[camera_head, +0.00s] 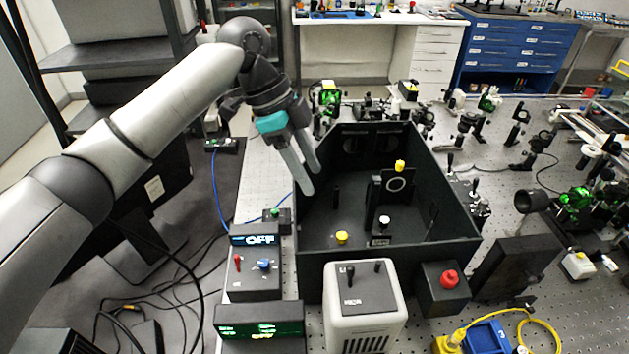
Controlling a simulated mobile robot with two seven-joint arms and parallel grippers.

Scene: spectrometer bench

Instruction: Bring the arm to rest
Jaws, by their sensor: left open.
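My left arm comes in from the left and reaches over the bench. Its gripper (308,183) has two grey fingers below a teal band, pointing down and to the right. The fingers are apart with nothing between them. They hang over the left wall of an open black box (450,248), and I cannot tell how high above it. My right gripper does not show.
A control box reading OFF (254,262) and a white-grey unit (363,318) stand in front of the black box. A red-button box (446,287) is beside them. Optics mounts crowd the perforated table (515,185) at right. A dark monitor (150,200) stands left.

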